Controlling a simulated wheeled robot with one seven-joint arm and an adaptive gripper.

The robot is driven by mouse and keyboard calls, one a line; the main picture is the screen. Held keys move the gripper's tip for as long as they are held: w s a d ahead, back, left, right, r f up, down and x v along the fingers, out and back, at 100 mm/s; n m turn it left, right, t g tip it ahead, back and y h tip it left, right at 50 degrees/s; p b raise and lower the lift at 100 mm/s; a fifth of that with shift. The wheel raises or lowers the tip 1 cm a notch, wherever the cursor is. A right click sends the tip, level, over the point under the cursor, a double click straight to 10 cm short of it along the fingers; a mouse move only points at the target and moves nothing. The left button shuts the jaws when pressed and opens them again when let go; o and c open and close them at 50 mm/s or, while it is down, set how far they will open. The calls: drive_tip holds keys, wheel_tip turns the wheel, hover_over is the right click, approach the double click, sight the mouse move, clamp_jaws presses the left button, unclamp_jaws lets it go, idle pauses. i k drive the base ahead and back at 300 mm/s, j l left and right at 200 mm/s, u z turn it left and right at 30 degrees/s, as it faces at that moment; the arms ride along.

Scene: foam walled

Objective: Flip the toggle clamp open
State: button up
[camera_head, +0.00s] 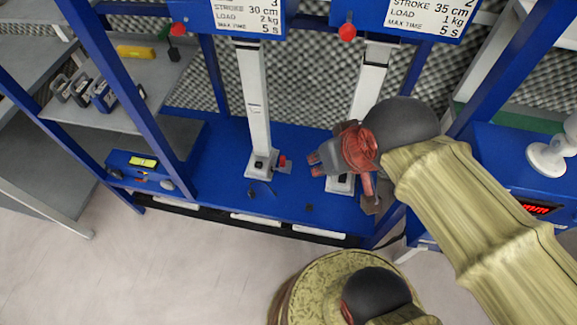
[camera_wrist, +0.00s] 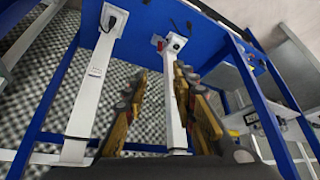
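A small fitting with a red handle (camera_head: 283,161), which looks like a toggle clamp, sits on the blue deck at the right side of the left white post's foot. It also shows in the wrist view as a small red handle (camera_wrist: 157,40); whether it is open or shut is too small to tell. My gripper (camera_head: 314,164) is to the right of it, in front of the right post, and apart from it. In the wrist view my gripper (camera_wrist: 160,74) has its fingers spread with nothing held; the left post (camera_wrist: 172,105) appears between them.
The right white post (camera_head: 369,90) is partly hidden by my gripper. Red knobs (camera_head: 347,32) sit below the signs. Blue uprights (camera_head: 132,90) frame the rig. A grey shelf (camera_head: 110,110) with tools stands left. The deck (camera_head: 215,150) left of the left post is mostly clear.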

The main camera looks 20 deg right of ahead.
sight(282, 157)
drive_tip(key=j+z, duration=0.45)
drive_tip(key=j, duration=0.25)
drive_tip(key=k+j+z, duration=0.1)
drive_tip(key=j+z, duration=0.4)
drive_tip(key=j, duration=0.15)
